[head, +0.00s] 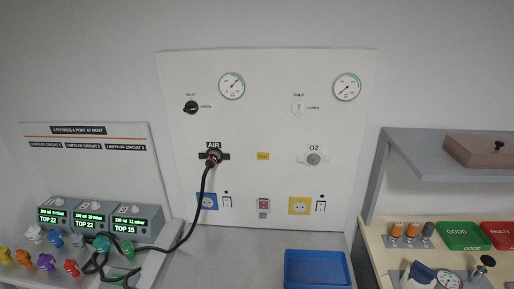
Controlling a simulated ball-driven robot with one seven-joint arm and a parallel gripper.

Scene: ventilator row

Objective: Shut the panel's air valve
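The white wall panel (262,190) fills the middle of the head view. Its air valve is a small black knob (191,107) at the upper left, with SHUT printed above it and OPEN to its right. The knob looks closer to sideways than upright, but it is too small to tell its exact setting. The AIR outlet (214,155) below it has a black hose (203,195) plugged in. A round gauge (232,86) is up to the right of the knob. My gripper is not in view.
A white O2 valve (298,107), a second gauge (347,87) and an O2 outlet (313,159) are on the panel's right half. Display boxes (90,218) and coloured fittings stand lower left. A blue tray (317,268) and a shelf unit (400,145) are right. Space before the valve looks clear.

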